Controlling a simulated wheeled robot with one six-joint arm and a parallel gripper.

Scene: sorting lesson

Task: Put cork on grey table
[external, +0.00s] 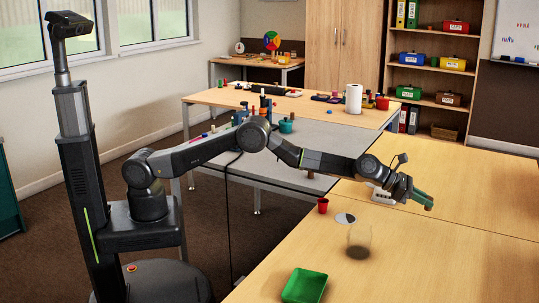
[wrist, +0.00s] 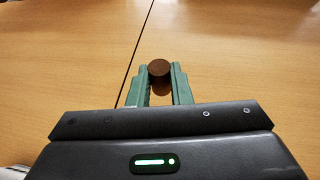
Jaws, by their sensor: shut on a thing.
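My gripper (external: 427,200) is over the wooden table at the right in the external view. In the wrist view its green fingers (wrist: 159,85) are shut on a dark brown, round-topped cork (wrist: 159,70). The cork sits between the fingertips, with wooden tabletop beyond it. In the external view I cannot make the cork out at the fingers. The grey table (external: 325,150) is in the middle of the external view, left of and behind my gripper. My arm passes in front of part of it.
A teal pot (external: 286,126) and small items are at the grey table's far side. Its near right part looks clear.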

